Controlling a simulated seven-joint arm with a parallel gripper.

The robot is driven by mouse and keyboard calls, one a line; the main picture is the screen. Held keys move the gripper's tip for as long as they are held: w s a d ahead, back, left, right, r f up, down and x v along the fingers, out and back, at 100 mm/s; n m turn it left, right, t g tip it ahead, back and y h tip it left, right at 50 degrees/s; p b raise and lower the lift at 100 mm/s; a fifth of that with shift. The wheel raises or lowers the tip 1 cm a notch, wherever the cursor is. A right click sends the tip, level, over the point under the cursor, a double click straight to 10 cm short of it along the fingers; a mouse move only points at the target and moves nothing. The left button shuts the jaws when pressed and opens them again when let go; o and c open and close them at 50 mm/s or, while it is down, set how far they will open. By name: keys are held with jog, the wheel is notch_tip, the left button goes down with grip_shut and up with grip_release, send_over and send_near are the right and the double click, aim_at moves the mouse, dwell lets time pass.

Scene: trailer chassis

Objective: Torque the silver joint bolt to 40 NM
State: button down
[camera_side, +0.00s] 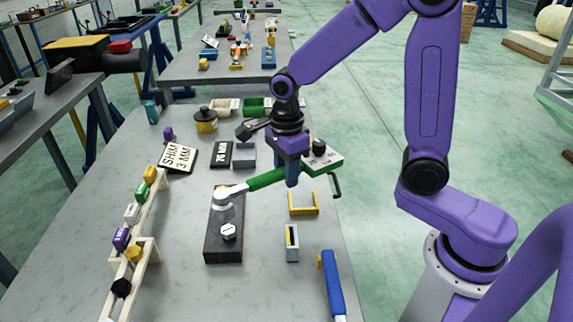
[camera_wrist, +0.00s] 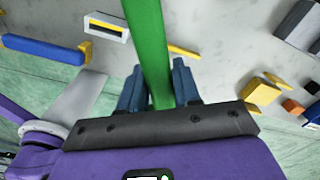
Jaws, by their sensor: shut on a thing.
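My gripper (camera_side: 291,177) is shut on the green handle of a torque wrench (camera_side: 262,180). In the wrist view the green handle (camera_wrist: 147,40) runs between the two blue fingers of the gripper (camera_wrist: 158,88). The wrench's silver head (camera_side: 222,196) is over the far end of a dark block (camera_side: 222,255) on the table; whether it touches or seats on a bolt there I cannot tell. A silver hex bolt (camera_side: 229,231) stands at the near end of the block, uncovered. The block and bolts are outside the wrist view.
A wooden rack (camera_side: 150,225) with several coloured pieces stands left. A "SHIM 3 MM" card (camera_side: 178,157) and a "70 NM" block (camera_side: 221,154) lie behind. A yellow bracket (camera_side: 303,209), a grey-yellow part (camera_side: 292,243) and a blue-handled tool (camera_side: 332,285) lie right of the block.

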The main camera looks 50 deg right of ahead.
jog(key=shift+f, duration=3.2)
dwell(0.5)
dwell(0.4)
jog(key=c, duration=1.6)
grip_release()
grip_shut()
